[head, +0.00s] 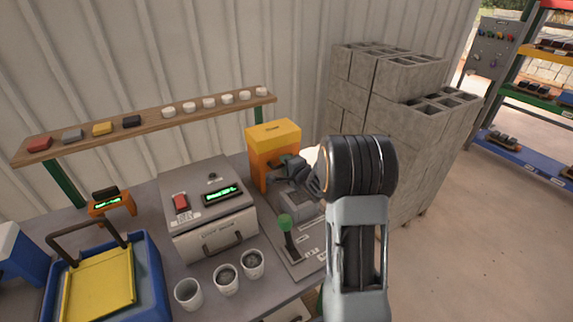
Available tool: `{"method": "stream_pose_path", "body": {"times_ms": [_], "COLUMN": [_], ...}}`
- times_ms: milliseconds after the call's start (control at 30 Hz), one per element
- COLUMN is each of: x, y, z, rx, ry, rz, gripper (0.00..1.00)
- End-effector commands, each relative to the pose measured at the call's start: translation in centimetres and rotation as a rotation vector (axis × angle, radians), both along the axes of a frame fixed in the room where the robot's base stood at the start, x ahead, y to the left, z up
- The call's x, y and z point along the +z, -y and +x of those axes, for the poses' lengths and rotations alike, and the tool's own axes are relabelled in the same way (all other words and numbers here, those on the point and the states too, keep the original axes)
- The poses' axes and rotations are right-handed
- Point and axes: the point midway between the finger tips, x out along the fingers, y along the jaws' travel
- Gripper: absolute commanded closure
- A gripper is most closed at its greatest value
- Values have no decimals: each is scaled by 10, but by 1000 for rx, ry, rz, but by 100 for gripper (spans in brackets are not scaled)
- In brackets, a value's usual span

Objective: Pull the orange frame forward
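The orange frame (259,172) stands upright at the back of the bench, right of the grey machine, with a yellow-orange head (273,133) on top. My gripper (284,168) is at its right front side, in front of its opening and above a grey mould box (297,204). The gripper is small and dark here, and my arm comes in from the right. I cannot tell whether the fingers touch the frame or are open or shut. The gripper and wrist hide part of the frame's right side.
A lever with a green knob (285,221) stands in front of the mould box. A grey machine (210,210) is to the left, with several white cups (226,279) before it. A blue bin (150,266) stands at far left. Concrete blocks (400,90) are stacked behind my arm.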

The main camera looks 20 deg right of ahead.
Motion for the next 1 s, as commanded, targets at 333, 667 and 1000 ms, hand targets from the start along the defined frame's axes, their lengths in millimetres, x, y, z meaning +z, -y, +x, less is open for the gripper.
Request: {"method": "stream_pose_path", "body": {"times_ms": [333, 667, 1000], "x": [-1, -1, -1], "y": [0, 0, 0], "z": [4, 4, 4], "rx": [-1, -1, -1], "ry": [0, 0, -1], "rz": [1, 0, 0], "gripper": [61, 89, 100]}}
